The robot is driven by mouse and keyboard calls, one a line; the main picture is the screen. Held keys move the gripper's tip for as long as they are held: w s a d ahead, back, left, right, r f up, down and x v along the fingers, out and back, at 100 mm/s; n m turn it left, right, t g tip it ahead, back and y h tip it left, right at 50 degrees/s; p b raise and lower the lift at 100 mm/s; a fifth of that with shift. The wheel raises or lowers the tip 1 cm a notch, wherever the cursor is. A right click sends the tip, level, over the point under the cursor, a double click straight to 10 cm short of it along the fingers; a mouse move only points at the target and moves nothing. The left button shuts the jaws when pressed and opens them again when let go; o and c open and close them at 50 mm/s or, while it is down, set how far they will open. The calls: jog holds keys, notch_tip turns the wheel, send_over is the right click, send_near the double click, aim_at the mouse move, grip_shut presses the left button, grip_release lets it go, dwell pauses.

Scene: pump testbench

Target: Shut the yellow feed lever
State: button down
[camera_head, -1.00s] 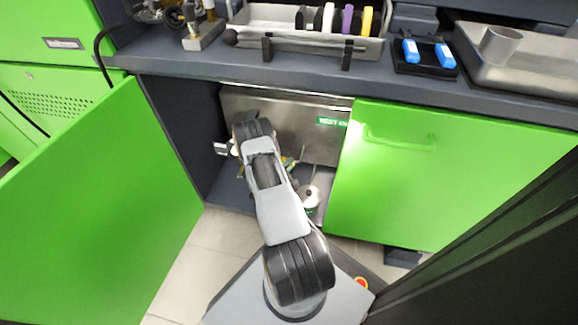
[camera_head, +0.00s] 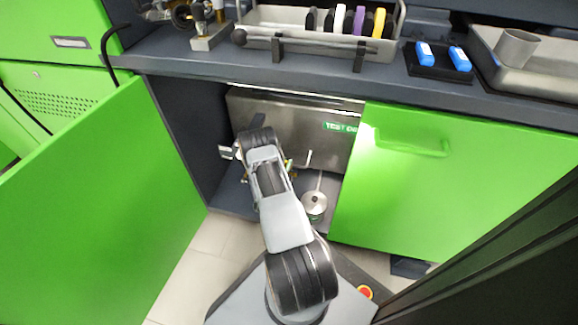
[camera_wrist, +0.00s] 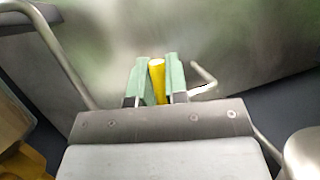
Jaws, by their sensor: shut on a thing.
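The yellow feed lever (camera_wrist: 157,80) shows in the wrist view as a yellow handle, standing upright in the picture between the two pale green fingers of my gripper (camera_wrist: 156,82). The fingers are closed on it, one on each side. The lever's lower part and its pivot are hidden behind the gripper body. In the head view my arm reaches into the open cabinet and covers most of the lever. A small bit of yellow (camera_head: 288,164) shows beside the wrist there, but I cannot tell which part it is.
A metal tank (camera_head: 300,120) fills the cabinet's back. The left green door (camera_head: 100,210) stands open; the right green door (camera_head: 440,180) is closed. A bent metal rod (camera_wrist: 205,80) sits right of my fingers. A round metal pot (camera_head: 314,203) stands on the cabinet floor.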

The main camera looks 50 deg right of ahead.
jog(key=shift+w+a+n+t, duration=0.25)
jog(key=shift+n+t, duration=0.15)
jog(key=shift+n, duration=0.6)
jog(key=c, duration=1.1)
grip_release()
jog(key=shift+c, duration=0.2)
